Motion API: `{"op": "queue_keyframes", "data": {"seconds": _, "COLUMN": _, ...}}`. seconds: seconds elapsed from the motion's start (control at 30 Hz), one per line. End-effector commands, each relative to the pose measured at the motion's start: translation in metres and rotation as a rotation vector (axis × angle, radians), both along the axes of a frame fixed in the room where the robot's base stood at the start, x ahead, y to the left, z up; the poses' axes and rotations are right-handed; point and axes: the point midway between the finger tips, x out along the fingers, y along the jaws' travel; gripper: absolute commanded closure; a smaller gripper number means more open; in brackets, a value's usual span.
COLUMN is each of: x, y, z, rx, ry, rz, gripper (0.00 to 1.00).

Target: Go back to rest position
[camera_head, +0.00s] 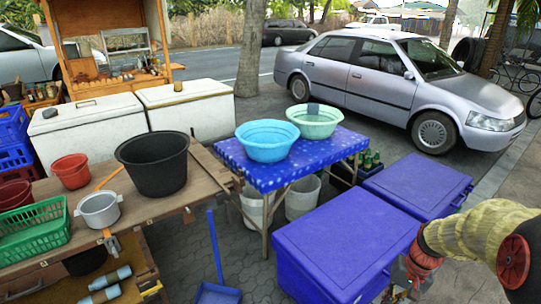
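My arm comes in from the right edge, with a pale yellow link and red joints. Its end, my gripper (404,281), hangs low at the bottom right, beside the right side of the large blue cooler box (345,245). The gripper is small and partly cut off by the bottom edge. I cannot tell whether its fingers are open or shut, or whether it touches the box. I see nothing clearly held in it.
A blue-covered table (232,155) bears a blue basin (267,140) and a green basin (315,121). A wooden table (150,208) at left holds a black bucket (155,165) and a green basket (35,231). Another blue box (418,184) stands behind. Pavement (465,275) shows under my arm.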

Motion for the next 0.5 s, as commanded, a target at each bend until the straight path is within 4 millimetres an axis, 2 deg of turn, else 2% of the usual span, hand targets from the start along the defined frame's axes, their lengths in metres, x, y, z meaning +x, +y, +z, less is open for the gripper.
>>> {"op": "queue_keyframes", "data": {"seconds": 0.03, "x": -0.011, "y": 0.011, "z": 0.02, "rx": -0.026, "ry": -0.015, "rz": 0.012, "gripper": 1.0}}
{"op": "queue_keyframes", "data": {"seconds": 0.2, "x": -0.05, "y": 0.039, "z": 0.069, "rx": -0.112, "ry": -0.064, "rz": 0.056, "gripper": 1.0}}
{"op": "queue_keyframes", "data": {"seconds": 0.5, "x": -0.113, "y": 0.081, "z": 0.135, "rx": -0.236, "ry": -0.221, "rz": 0.204, "gripper": 1.0}}
